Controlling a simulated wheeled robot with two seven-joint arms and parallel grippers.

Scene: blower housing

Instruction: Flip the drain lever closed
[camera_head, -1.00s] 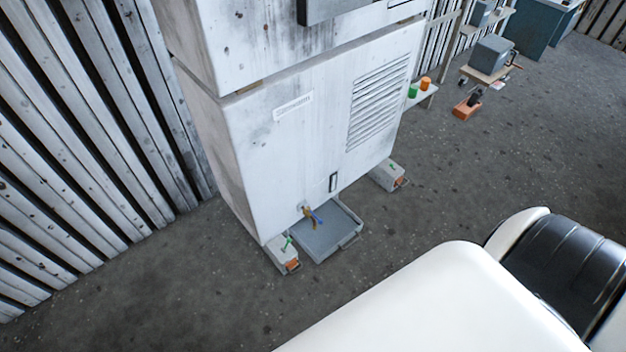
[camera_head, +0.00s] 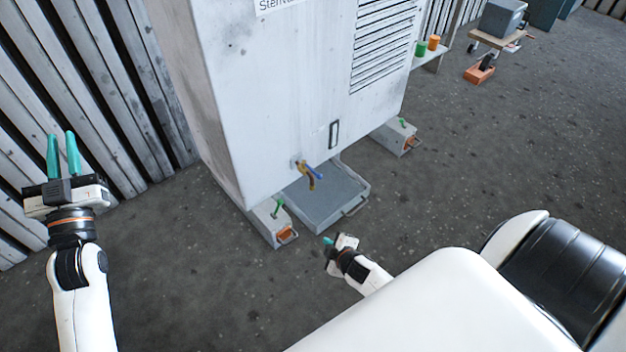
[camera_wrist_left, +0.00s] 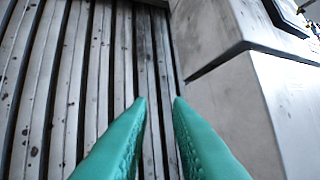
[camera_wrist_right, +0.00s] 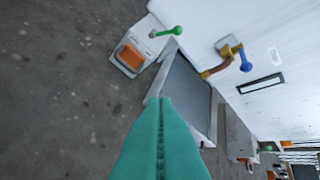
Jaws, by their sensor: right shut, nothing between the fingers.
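The drain valve is a brass tap low on the white cabinet's front, with a blue lever (camera_head: 316,174) pointing out to the right. In the right wrist view the blue lever (camera_wrist_right: 245,62) sticks out from the brass body, above the curved spout. My right gripper (camera_head: 328,241) is low in front of the cabinet, apart from the tap. Its teal fingers are shut with nothing between them, and they also fill the middle of the right wrist view (camera_wrist_right: 163,102). My left gripper (camera_head: 62,138) is open and empty at the left, before the plank wall; it also shows in the left wrist view (camera_wrist_left: 159,100).
A grey drip tray (camera_head: 318,217) lies on the floor under the tap. Box-like feet with green handles stand left (camera_head: 283,238) and right (camera_head: 392,140) of it. The plank wall (camera_head: 130,90) is left of the cabinet.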

